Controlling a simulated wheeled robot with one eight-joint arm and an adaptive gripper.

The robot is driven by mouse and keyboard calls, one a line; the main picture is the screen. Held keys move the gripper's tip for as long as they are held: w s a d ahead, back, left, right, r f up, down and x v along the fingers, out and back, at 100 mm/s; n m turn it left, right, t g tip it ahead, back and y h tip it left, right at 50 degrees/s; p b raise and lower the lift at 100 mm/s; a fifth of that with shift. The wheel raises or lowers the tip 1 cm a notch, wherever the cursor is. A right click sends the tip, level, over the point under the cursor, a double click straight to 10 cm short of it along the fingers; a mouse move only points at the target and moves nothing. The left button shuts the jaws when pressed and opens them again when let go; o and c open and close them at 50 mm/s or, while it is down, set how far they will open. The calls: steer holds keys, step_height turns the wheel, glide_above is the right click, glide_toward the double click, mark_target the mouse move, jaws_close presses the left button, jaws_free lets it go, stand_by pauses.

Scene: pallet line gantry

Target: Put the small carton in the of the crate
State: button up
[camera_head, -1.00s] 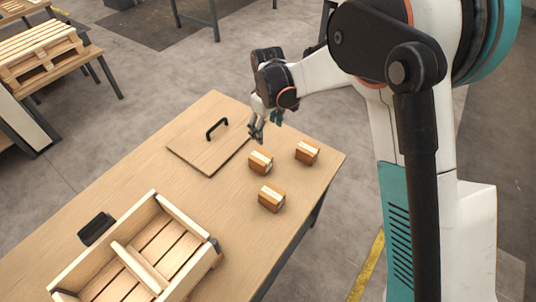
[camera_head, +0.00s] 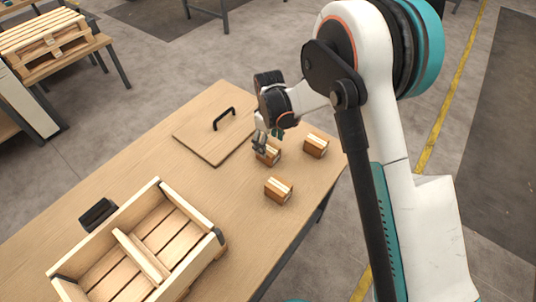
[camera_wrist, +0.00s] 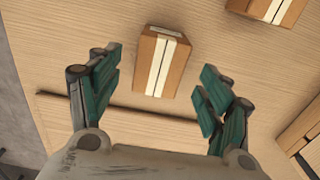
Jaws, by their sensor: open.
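Three brown cartons with pale tape stripes stand on the table: one under my gripper (camera_head: 269,156), one to its right (camera_head: 315,146) and one nearer the front (camera_head: 278,191). They look alike in size. My gripper (camera_head: 263,142) is open and empty, just above the first carton and partly covering it. In the wrist view, that carton (camera_wrist: 158,72) lies between and just beyond the open teal fingers (camera_wrist: 158,84), apart from both. Another carton (camera_wrist: 268,6) shows at the top right. The wooden crate (camera_head: 107,228) stands at the table's lower left, its divider splitting two empty-looking compartments.
A flat wooden lid with a black handle (camera_head: 214,137) lies left of my gripper. A black object (camera_head: 98,214) sits beside the crate's back wall. The table (camera_head: 228,215) is clear between cartons and crate. A pallet (camera_head: 45,38) rests on another bench at the upper left.

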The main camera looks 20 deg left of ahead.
mark_target(268, 147)
steer(key=f+b, duration=0.1)
steer(key=f, duration=0.1)
steer(key=f+b, duration=0.1)
steer(key=f, duration=0.1)
steer(key=shift+a+f, duration=0.2)
steer(key=shift+f, duration=0.1)
steer(key=shift+r, duration=0.1)
steer(key=c, duration=1.5)
steer(key=shift+w+r, duration=0.1)
steer(key=shift+r, duration=0.05)
step_height(268, 147, up, 20)
steer(key=p, duration=0.6)
steer(key=shift+p, duration=0.35)
